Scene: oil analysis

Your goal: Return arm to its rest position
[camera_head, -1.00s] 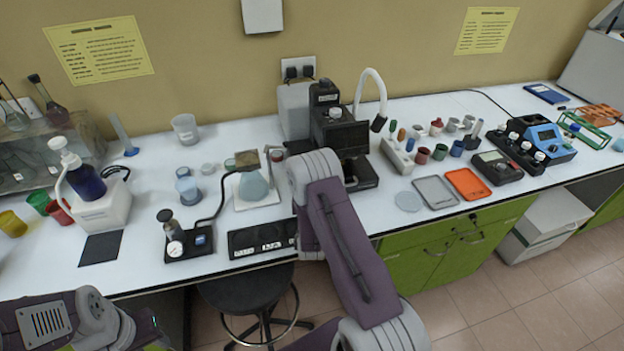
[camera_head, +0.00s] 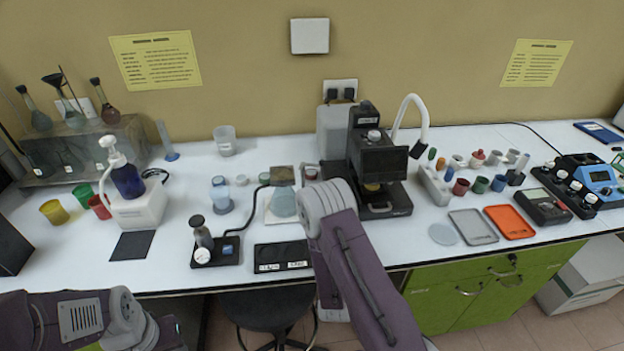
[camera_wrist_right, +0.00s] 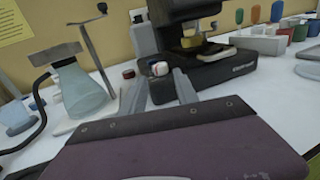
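My right arm (camera_head: 355,260) rises from the bottom middle of the head view over the table's front edge. Its wrist points toward the black microscope-like instrument (camera_head: 380,160), and its gripper is hidden behind the wrist there. In the right wrist view my right gripper (camera_wrist_right: 160,80) shows two grey fingers standing apart, with no object visibly clamped. A small white, blue and red item (camera_wrist_right: 159,68) appears between the fingertips; I cannot tell how far beyond them it is.
A flask (camera_head: 284,203) on a stand is left of my right wrist. A gauge device (camera_head: 212,248) and a flat black panel (camera_head: 283,256) lie near the front edge. An orange tray (camera_head: 510,222) and several small cups lie right. A stool (camera_head: 270,308) stands below.

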